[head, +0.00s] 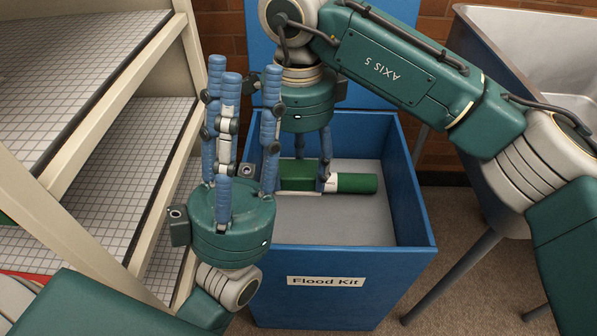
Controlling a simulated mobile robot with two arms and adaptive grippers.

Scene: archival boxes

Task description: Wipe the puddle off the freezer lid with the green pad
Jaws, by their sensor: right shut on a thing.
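My left gripper (243,75) is in front of the box's left side, fingers pointing up, spread and empty. It hides the box's left front corner. No freezer lid and no puddle are in view.
A shelf unit (190,60) with gridded shelves stands at the left, close to my left gripper. The box's blue lid (383,12) stands raised behind. A metal basin (520,40) on legs is at the right. The box's grey floor in front of the green item is clear.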

